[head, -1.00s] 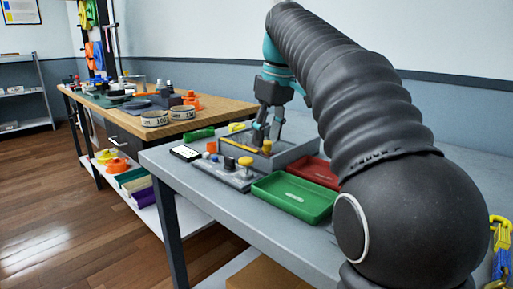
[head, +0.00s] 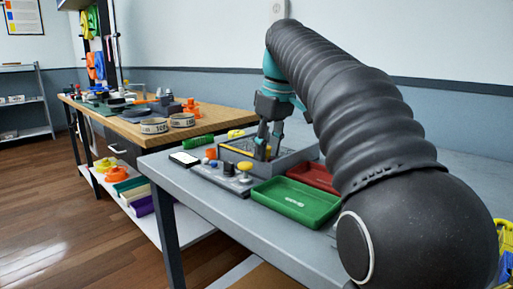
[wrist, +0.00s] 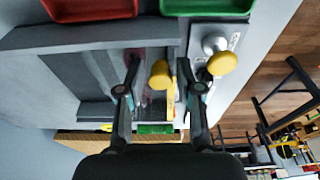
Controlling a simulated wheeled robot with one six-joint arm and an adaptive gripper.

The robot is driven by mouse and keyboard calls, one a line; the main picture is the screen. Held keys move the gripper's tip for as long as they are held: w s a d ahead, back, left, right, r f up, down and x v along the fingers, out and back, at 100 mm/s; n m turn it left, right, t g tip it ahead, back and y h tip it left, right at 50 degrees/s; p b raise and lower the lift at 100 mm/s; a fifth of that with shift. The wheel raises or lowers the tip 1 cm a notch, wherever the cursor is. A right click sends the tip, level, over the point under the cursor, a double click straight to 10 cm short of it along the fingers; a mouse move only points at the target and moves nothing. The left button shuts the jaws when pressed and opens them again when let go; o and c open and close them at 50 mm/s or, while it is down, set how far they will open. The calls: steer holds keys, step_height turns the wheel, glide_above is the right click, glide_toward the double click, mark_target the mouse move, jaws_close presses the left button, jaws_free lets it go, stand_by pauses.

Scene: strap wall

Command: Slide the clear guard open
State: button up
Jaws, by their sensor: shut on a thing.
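A grey open-topped box (head: 300,159) stands on the grey bench, and in the wrist view its wall (wrist: 95,38) shows too. A yellow knob (wrist: 160,75) stands at the box, between the fingers of my gripper (wrist: 159,64). My gripper (head: 268,154) reaches down into the box and is shut on this knob, though the contact is hard to see. The clear guard is too transparent to outline surely. A yellow-orange strip (wrist: 171,103) beside the knob may be its edge.
A green tray (head: 296,203) and a red tray (head: 315,176) lie in front and to the right. A grey control panel with a yellow button (head: 245,167) sits before the box. A phone-like device (head: 184,158) lies left. A wooden table stands beyond.

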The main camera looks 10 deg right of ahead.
mark_target(280, 152)
steer(key=shift+f, duration=0.35)
steer(key=shift+w+d+p, duration=0.7)
steer(key=shift+d+p, duration=0.1)
steer(key=shift+d, duration=0.25)
steer(key=shift+w+d+p, duration=0.7)
steer(key=shift+d+p, duration=0.05)
steer(key=shift+d, duration=0.25)
steer(key=shift+w+d+f, duration=0.1)
steer(key=shift+w+d, duration=0.45)
steer(key=shift+d, duration=0.25)
steer(key=shift+w+d, duration=0.5)
steer(key=shift+d, duration=0.25)
steer(key=shift+w+d, duration=0.1)
steer(key=shift+d, duration=0.1)
steer(key=shift+w+d, duration=0.1)
steer(key=shift+d, duration=0.1)
steer(key=shift+r, duration=0.2)
steer(key=o, duration=0.6)
steer(key=shift+c, duration=0.2)
steer(key=shift+r, duration=0.1)
